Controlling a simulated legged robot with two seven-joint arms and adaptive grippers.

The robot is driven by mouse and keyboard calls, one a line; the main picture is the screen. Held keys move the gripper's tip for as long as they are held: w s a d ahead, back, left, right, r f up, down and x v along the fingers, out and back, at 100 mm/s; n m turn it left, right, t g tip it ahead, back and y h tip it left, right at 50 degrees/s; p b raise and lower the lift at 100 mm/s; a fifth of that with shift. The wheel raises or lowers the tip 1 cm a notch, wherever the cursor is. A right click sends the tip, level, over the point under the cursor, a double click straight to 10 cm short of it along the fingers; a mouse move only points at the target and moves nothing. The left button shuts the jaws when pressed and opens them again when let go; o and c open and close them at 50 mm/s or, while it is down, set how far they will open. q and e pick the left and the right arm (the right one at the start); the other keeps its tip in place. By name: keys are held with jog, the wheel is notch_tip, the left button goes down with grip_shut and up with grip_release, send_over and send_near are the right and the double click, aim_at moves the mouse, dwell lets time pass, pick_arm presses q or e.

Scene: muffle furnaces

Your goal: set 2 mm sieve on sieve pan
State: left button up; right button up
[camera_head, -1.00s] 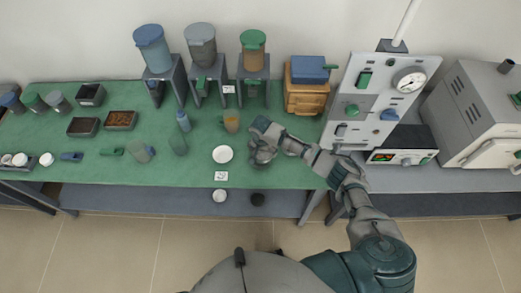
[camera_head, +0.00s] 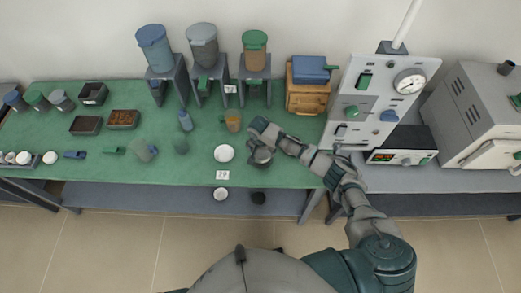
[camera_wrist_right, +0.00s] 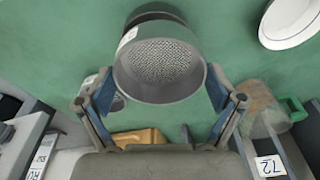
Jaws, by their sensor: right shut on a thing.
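My right gripper (camera_head: 262,146) is over the green-topped table, beside the white dish. In the right wrist view its two fingers (camera_wrist_right: 162,98) are shut on the grey round sieve (camera_wrist_right: 165,62), one on each side. The sieve's mesh and a small white label on its wall show there. A dark round rim (camera_wrist_right: 153,12), perhaps the sieve pan, shows just beyond the sieve at the top; I cannot tell whether they touch. In the head view the sieve (camera_head: 262,158) is small and partly hidden by the gripper. My left gripper is not in view.
The white dish (camera_head: 224,153) lies just left of the gripper. An amber beaker (camera_head: 233,121) stands behind. Hoppers on stands (camera_head: 203,45) and a wooden box (camera_head: 307,98) line the back. A control panel (camera_head: 380,100) and furnace (camera_head: 485,115) stand right.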

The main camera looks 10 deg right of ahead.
jog(key=shift+a+f, duration=0.15)
jog(key=shift+a, duration=0.05)
jog(key=shift+a+f, duration=0.15)
jog(key=shift+f, duration=0.15)
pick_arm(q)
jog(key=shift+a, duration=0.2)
pick_arm(e)
jog(key=shift+d+f, duration=0.1)
jog(key=shift+d, duration=0.1)
jog(key=shift+d, duration=0.1)
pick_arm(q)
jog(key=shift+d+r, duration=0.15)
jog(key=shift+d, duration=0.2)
pick_arm(e)
jog(key=shift+d+f, duration=0.1)
jog(key=shift+d, duration=0.05)
pick_arm(q)
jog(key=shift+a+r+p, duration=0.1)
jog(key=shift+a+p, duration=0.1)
jog(key=shift+p, duration=0.1)
pick_arm(e)
jog(key=shift+f, duration=0.3)
jog(key=o, duration=0.8)
jog(key=shift+o, duration=0.3)
